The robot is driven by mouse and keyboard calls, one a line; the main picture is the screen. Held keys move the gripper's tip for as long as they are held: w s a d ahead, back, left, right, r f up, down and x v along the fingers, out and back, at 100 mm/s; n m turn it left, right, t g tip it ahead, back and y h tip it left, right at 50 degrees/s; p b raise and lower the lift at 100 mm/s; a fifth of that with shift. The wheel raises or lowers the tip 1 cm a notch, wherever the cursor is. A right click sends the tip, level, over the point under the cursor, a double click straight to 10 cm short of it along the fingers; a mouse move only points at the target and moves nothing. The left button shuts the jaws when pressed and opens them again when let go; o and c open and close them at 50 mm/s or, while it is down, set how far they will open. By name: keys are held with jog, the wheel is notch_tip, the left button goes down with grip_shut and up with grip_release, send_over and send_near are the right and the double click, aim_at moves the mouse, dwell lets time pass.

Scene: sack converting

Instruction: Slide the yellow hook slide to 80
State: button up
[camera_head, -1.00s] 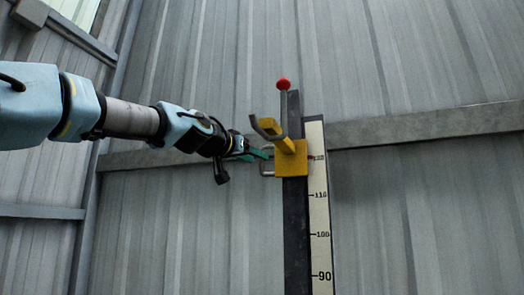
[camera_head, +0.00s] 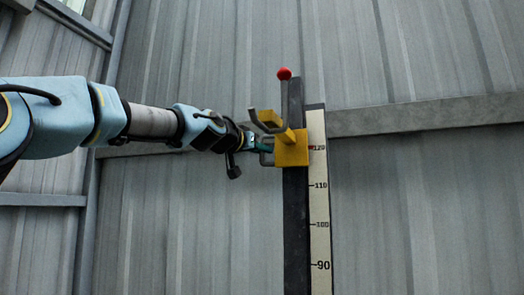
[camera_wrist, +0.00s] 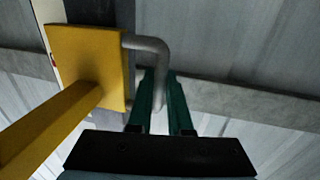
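The yellow hook slide (camera_head: 291,149) sits on a dark upright rail (camera_head: 296,225). Its red pointer is at about 120 on the pale scale (camera_head: 320,205). A grey hook (camera_head: 265,121) sticks out from it toward me. A bent grey handle (camera_wrist: 150,48) comes off its side, on the left in the head view. My gripper (camera_wrist: 163,95) is at this handle, with a green finger on each side of the bar. The fingers look shut on it, with the bar filling the narrow gap near the tips. The slide's yellow plate (camera_wrist: 88,62) is close beside the fingers.
A red ball (camera_head: 284,74) tops the rail. A grey horizontal beam (camera_head: 430,116) crosses the corrugated wall behind. The rail below the slide is clear down to the picture's lower edge, past the 90 mark.

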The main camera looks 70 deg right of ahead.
grip_shut()
dwell(0.8)
